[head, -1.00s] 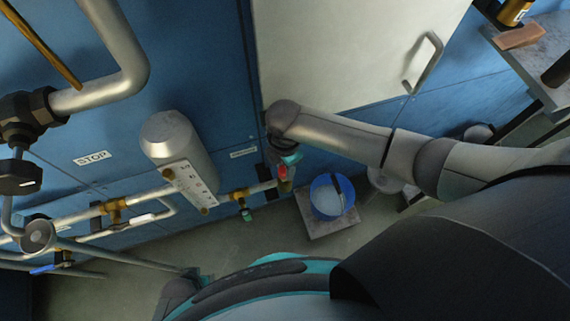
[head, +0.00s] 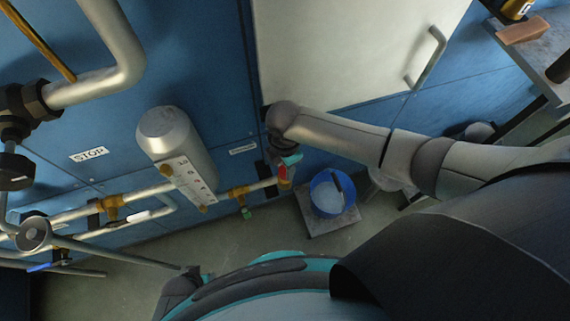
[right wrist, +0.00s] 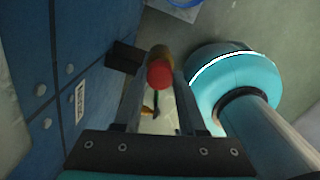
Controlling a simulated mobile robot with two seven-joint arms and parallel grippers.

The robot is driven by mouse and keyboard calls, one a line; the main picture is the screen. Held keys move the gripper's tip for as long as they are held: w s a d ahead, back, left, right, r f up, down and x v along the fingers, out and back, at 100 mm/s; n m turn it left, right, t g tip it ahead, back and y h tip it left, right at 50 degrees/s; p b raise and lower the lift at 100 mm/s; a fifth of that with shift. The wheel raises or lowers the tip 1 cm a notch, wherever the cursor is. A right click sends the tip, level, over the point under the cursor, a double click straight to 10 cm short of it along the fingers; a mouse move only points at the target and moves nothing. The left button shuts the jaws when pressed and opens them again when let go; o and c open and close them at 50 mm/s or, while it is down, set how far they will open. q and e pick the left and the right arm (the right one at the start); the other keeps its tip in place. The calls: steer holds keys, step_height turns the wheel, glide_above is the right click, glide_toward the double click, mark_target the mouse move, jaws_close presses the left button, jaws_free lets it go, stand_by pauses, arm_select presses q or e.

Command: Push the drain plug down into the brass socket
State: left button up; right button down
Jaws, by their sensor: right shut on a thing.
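The drain plug shows as a red end (head: 283,172) at the tip of my right gripper (head: 284,167) in the head view. In the right wrist view the red plug (right wrist: 159,75) sits between the two fingertips of my right gripper (right wrist: 160,82), which is shut on it. The brass end (head: 286,184) also shows below the plug in the head view. I cannot tell how deep the plug sits. My left gripper is out of view.
A blue bucket (head: 328,193) stands on a grey slab to the right of the brass end. Metal pipes (head: 150,194) and a silver tank (head: 178,145) lie to the left along the blue wall. A black block (right wrist: 124,56) is close beside the gripper.

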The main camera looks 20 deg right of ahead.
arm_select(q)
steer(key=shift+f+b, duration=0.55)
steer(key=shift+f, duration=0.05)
arm_select(e)
steer(key=shift+f, duration=1)
steer(key=shift+c, duration=2)
jaws_free()
steer(key=shift+r+p, duration=0.35)
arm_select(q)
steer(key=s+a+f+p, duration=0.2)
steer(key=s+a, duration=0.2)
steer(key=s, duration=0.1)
arm_select(e)
step_height(320, 180, up, 2)
step_height(320, 180, up, 6)
steer(key=p, duration=0.7)
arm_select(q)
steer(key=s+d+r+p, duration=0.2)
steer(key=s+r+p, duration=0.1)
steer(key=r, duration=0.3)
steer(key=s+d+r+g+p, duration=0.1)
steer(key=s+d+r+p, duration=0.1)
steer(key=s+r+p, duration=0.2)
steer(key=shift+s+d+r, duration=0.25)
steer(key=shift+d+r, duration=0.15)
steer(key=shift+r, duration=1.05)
arm_select(e)
step_height(320, 180, up, 7)
steer(key=shift+f, duration=0.2)
